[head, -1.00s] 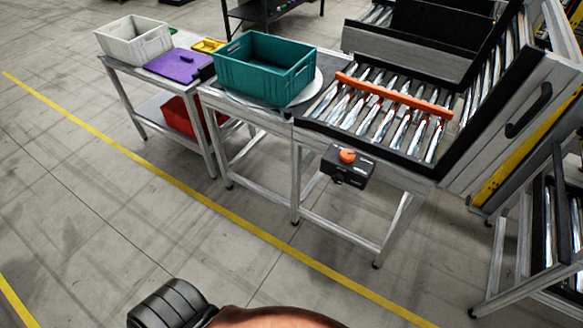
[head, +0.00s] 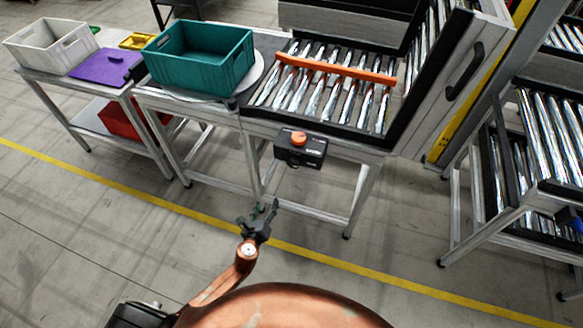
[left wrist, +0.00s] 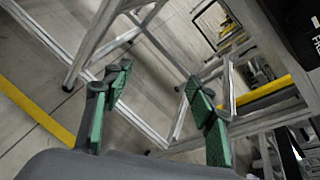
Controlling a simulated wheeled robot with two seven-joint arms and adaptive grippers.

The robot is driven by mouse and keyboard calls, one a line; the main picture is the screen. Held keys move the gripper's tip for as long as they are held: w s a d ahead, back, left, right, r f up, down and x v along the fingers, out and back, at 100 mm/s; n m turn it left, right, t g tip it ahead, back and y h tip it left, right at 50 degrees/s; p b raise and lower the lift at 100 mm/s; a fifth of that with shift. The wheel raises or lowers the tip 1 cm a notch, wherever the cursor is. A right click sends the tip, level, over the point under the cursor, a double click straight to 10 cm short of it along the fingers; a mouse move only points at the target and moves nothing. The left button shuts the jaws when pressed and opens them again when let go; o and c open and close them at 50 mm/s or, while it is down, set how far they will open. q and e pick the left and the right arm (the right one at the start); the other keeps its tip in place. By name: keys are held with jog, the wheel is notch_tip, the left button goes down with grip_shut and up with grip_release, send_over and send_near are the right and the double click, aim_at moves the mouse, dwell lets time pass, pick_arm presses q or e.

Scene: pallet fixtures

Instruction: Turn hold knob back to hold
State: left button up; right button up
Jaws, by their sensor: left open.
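The orange hold knob (head: 299,138) sits on top of a black control box (head: 309,152) fixed to the front edge of the roller table. In the head view my left gripper (head: 262,213) is below and a little left of the box, in front of the table legs and apart from them. In the left wrist view its two green-padded fingers (left wrist: 158,108) are spread open with nothing between them. A dark box with white lettering (left wrist: 306,25) shows at the top right there; the knob is not visible in that view. My right gripper is not in view.
An orange bar (head: 335,68) lies across the rollers (head: 340,95). A teal crate (head: 197,80) stands on a round plate left of the rollers. A side table holds a white crate (head: 40,58) and a purple lid (head: 104,66). Open floor lies in front.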

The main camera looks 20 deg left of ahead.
aim_at(292, 166)
pick_arm(q)
jog(key=w+d+r+m+t+h, duration=0.15)
jog(key=d+r+m, duration=0.25)
jog(key=r, duration=0.4)
jog(key=w+d+r+m+t+h, duration=0.1)
jog(key=w+d+r+m+t, duration=0.15)
jog(key=r, duration=0.55)
jog(key=shift+m+y, duration=0.25)
jog(key=shift+m, duration=0.1)
jog(key=w, duration=0.3)
jog(key=w+d, duration=0.1)
jog(key=w, duration=0.1)
jog(key=shift+w, duration=0.8)
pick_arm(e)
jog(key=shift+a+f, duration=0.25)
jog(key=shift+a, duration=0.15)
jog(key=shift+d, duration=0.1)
pick_arm(q)
jog(key=c, duration=1.2)
jog(key=shift+o, duration=0.2)
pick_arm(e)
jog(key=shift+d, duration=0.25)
